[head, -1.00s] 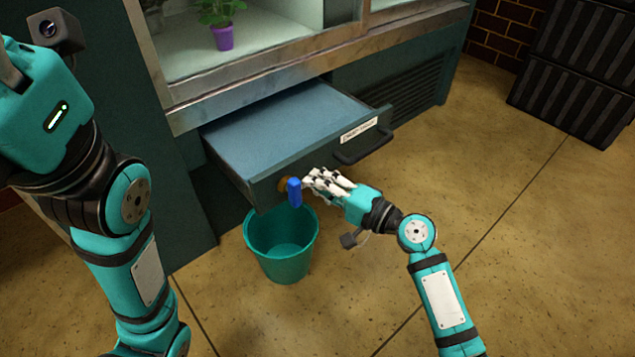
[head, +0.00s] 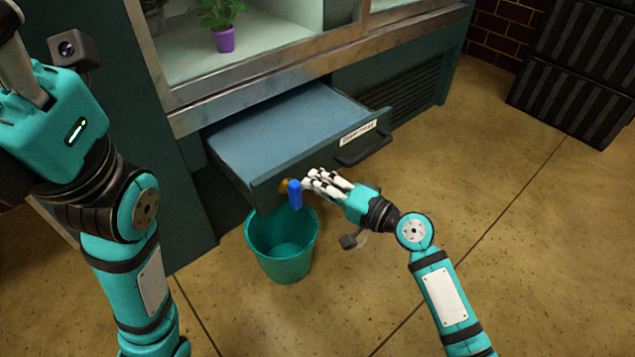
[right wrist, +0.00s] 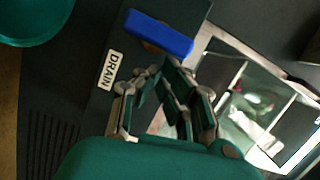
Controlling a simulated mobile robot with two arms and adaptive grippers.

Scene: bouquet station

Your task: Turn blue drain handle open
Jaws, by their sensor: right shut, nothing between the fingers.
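The blue drain handle (head: 295,194) hangs downward from a brass-coloured valve (head: 285,185) on the front of the pulled-out drawer (head: 262,188). In the right wrist view the blue handle (right wrist: 160,33) lies across the top, just beyond my fingertips. My right gripper (head: 308,184) is shut and empty, close beside the handle on its right. I cannot tell whether it touches it. In the right wrist view its fingers (right wrist: 160,68) are together below the handle. My left arm fills the left side of the head view; its gripper is mostly cut off at the top left.
A green bucket (head: 282,250) stands on the floor under the valve. A potted plant (head: 223,40) stands in the cabinet above. Dark crates (head: 575,85) stand at the back right. Floor at right is clear.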

